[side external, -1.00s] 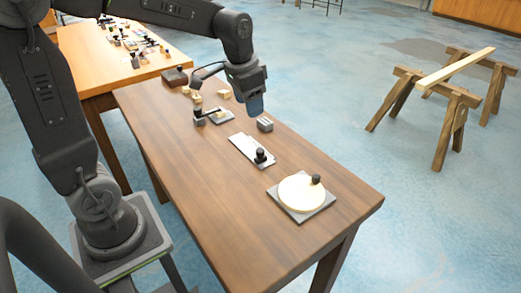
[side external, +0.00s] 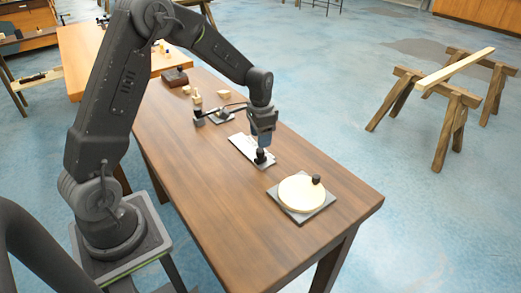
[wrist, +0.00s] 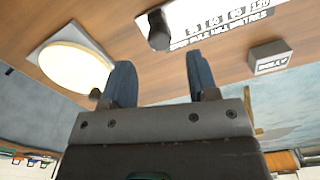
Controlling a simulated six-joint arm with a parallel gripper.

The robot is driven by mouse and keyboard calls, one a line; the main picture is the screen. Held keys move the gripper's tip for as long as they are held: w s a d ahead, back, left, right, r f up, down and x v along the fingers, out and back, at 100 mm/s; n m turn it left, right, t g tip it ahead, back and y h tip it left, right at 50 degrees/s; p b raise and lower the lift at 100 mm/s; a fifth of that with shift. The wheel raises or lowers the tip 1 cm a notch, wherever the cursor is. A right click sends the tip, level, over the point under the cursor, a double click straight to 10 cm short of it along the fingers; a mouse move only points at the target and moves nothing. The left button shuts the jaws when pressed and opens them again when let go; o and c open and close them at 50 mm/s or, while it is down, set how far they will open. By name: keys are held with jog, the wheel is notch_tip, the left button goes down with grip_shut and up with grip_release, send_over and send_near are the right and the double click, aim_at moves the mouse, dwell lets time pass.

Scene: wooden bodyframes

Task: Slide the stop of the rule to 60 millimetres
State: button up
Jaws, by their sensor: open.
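The rule is a pale flat plate (side external: 240,145) lying on the wooden table. Its stop carries a black knob (side external: 261,158) at the plate's near end. In the wrist view the rule (wrist: 225,14) shows printed numbers, and the knob (wrist: 158,34) stands left of the first readable one. The exact reading cannot be told. My gripper (side external: 263,146) points down just over the knob in the side view. In the wrist view my gripper (wrist: 161,78) is open, its two blue fingers apart with nothing between them, and the knob shows beyond the gap.
A cream disc (side external: 299,192) with a black knob sits on a grey plate nearer the table's front end. A grey labelled block (wrist: 269,58) stands beside the rule. Small wooden pieces (side external: 223,92) and a dark box (side external: 174,77) lie farther back.

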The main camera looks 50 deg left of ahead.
aim_at(261, 150)
notch_tip(261, 150, down, 6)
jog(key=shift+r, duration=0.15)
jog(key=shift+c, duration=0.3)
grip_shut()
dwell(0.4)
